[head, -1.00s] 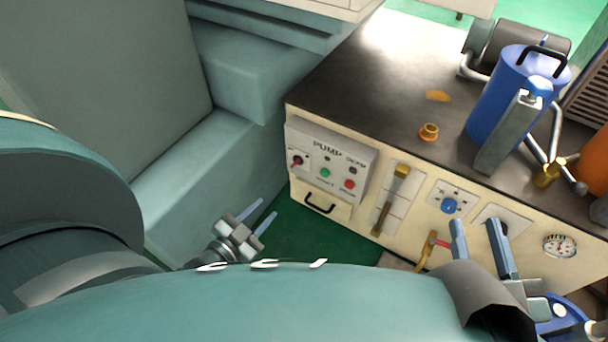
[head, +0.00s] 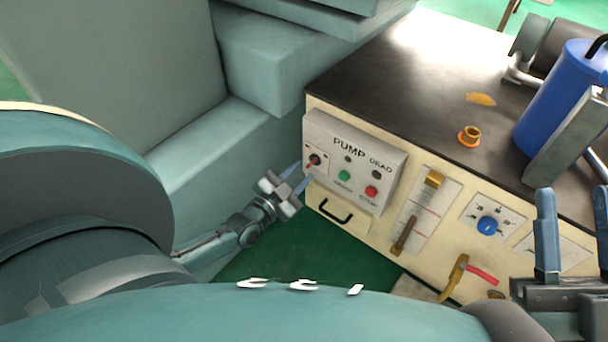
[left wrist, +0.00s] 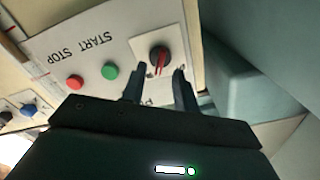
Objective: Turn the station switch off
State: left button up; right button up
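The station switch (head: 313,161) is a dark rotary knob with a red pointer on a white plate, at the left end of the grey PUMP panel (head: 398,160). The left wrist view shows the knob (left wrist: 159,58) close up, with its red mark along it. My left gripper (head: 303,174) is open at the panel's left end. Its fingertips (left wrist: 154,76) are apart, one to each side just below the knob in the left wrist view; I cannot tell whether they touch it. My right gripper (head: 576,235) is open and empty in front of the cabinet's right part.
Green (head: 344,175) and red (head: 371,191) buttons sit on the same panel. Below are a black handle (head: 336,211), a lever in a slot (head: 405,235) and a blue knob (head: 487,226). A blue cylinder (head: 560,100) stands on the dark cabinet top (head: 400,85).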

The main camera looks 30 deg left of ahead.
pick_arm(q)
jog(key=shift+w+d, duration=0.1)
jog(key=shift+w, duration=0.9)
grip_shut()
